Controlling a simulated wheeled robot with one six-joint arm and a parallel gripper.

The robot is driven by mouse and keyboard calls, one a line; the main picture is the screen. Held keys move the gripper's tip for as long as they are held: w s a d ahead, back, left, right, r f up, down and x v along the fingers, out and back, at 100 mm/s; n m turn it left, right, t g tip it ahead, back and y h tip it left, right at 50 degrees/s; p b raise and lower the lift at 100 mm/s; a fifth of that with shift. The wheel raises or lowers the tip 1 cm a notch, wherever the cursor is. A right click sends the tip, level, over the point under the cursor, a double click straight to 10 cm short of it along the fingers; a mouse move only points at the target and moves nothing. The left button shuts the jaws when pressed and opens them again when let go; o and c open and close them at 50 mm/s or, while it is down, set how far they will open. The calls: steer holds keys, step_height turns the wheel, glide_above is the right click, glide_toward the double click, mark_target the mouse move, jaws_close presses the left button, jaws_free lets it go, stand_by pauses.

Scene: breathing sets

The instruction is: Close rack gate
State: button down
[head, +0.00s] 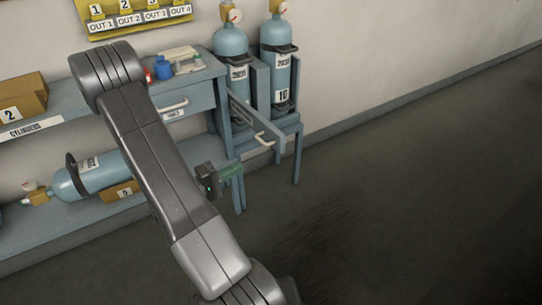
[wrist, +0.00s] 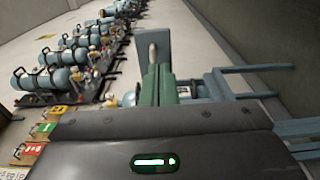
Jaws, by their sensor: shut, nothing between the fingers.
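The rack gate (head: 252,121) is a blue-grey bar with a cream handle (head: 265,139). It stands swung out from the left side of a blue rack (head: 291,122) that holds two upright cylinders, so the rack's front is open. My gripper (head: 236,171) has green fingers, shut and empty, below and left of the gate's free end in the head view. In the wrist view the fingers (wrist: 158,86) point toward a blue-grey panel (wrist: 175,45) with a pale handle, which looks like the gate. I cannot tell if they touch it.
A blue bench (head: 195,95) with a drawer and small items stands left of the rack. A lying cylinder (head: 88,178) is on its lower shelf. Several cylinders (wrist: 70,55) line the left of the wrist view. The floor (head: 400,190) to the right is clear.

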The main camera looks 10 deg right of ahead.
mark_target(278, 149)
steer(key=x, duration=1.2)
steer(key=shift+w+d, duration=0.2)
steer(key=shift+d, duration=0.2)
